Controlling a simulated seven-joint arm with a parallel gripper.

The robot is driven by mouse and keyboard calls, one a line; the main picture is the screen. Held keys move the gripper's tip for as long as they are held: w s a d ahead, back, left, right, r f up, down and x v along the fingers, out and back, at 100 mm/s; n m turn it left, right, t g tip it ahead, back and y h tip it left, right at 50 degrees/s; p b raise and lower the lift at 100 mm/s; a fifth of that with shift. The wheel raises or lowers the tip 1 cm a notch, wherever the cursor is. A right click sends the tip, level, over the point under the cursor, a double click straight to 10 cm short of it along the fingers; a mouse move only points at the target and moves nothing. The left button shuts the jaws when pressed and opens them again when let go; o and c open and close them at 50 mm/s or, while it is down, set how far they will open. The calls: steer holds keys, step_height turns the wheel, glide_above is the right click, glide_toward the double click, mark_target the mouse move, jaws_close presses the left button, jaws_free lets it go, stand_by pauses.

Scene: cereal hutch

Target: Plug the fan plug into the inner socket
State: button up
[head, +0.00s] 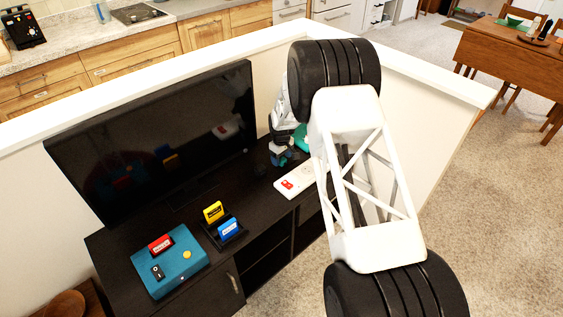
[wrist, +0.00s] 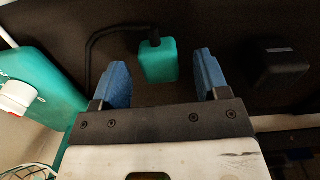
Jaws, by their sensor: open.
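A teal plug (wrist: 158,62) with a black cable lies on the dark cabinet top in the wrist view; its colour matches the teal body with a white knob at the left, perhaps the fan (wrist: 35,98). My gripper (wrist: 160,72) is open, its blue fingers on either side of the teal plug's near end in the picture. I see no contact; the height gap is unclear. A white power strip (head: 294,181) with a red switch lies on the cabinet in the head view, partly behind my arm. Its inner socket cannot be made out.
A black plug or block (wrist: 281,69) lies right of my gripper. In the head view, a television (head: 155,140) stands at the cabinet's back. A teal box (head: 170,263) and a black holder with yellow and blue cartridges (head: 228,230) occupy the left. A white half-wall (head: 440,82) borders the cabinet.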

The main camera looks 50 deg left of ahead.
mark_target(282, 158)
steer(key=shift+f, duration=0.75)
steer(key=c, duration=1)
steer(key=shift+o, duration=0.2)
steer(key=shift+r, duration=0.1)
steer(key=shift+r, duration=4.9)
steer(key=shift+d, duration=0.1)
steer(key=shift+m, duration=0.3)
steer(key=w+d, duration=0.1)
steer(key=d, duration=0.3)
steer(key=w+d, duration=0.1)
steer(key=d, duration=0.3)
steer(key=w+d, duration=0.1)
steer(key=d, duration=0.3)
steer(key=shift+d+r, duration=0.2)
steer(key=shift+r, duration=0.05)
